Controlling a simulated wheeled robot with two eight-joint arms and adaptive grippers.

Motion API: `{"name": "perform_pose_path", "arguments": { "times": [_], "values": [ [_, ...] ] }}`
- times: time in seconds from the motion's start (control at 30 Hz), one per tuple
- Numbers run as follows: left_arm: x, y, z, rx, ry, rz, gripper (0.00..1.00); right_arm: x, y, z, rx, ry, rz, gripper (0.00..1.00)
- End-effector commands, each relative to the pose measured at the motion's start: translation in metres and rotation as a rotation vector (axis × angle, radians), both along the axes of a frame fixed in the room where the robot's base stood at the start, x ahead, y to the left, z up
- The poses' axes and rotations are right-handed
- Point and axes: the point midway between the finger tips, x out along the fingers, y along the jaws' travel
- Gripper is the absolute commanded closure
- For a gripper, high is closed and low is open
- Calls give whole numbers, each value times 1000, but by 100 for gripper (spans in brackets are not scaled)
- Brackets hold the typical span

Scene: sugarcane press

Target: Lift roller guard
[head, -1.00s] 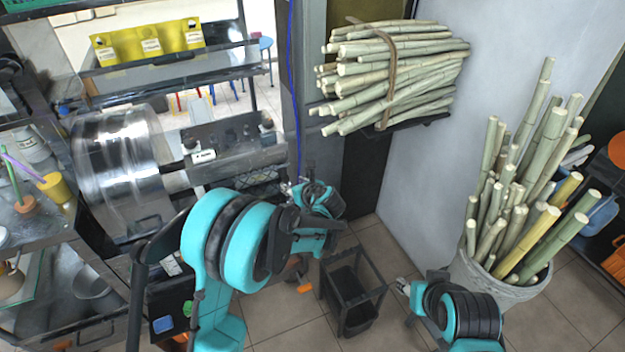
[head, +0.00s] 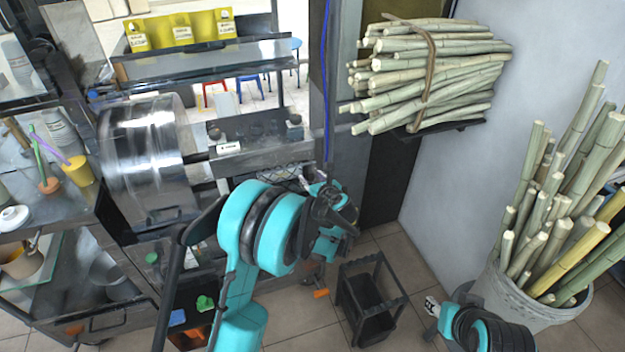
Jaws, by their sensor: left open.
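The press stands at the left, with a large shiny metal drum (head: 150,160) and a grey metal roller housing (head: 255,145) to its right. I cannot tell which part is the roller guard; a dark mesh panel (head: 268,178) shows low on the housing. My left gripper (head: 318,188) is open, in front of the housing's lower right end. Its fingertips are small and partly hidden by its own body, and I cannot tell whether they touch the press. My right gripper (head: 432,306) is low at the right, away from the press, its fingers unclear.
A bundle of cane (head: 425,75) lies on a wall shelf at the upper right. A basket (head: 535,300) of upright cane stands at the right. A black open-frame stand (head: 370,300) is on the tiled floor. A cluttered counter (head: 70,215) is at the left.

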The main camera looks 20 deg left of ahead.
Motion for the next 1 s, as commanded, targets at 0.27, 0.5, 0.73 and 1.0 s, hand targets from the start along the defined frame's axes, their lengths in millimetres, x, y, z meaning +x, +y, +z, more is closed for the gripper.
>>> {"name": "perform_pose_path", "arguments": {
  "times": [0.27, 0.5, 0.73, 1.0],
  "values": [
    [0, 0, 0, 0, 0, 0, 100, 0, 0, 0, 0, 0, 0, 60],
    [0, 0, 0, -1, 1, 0, 100, 0, 0, 0, 0, 0, 0, 60],
    [0, -1, 1, -3, 4, 0, 100, 0, 0, 1, 0, 0, 0, 60],
    [0, -5, 2, -10, 15, -1, 100, 0, 0, 4, 0, 0, 0, 60]
  ]
}}
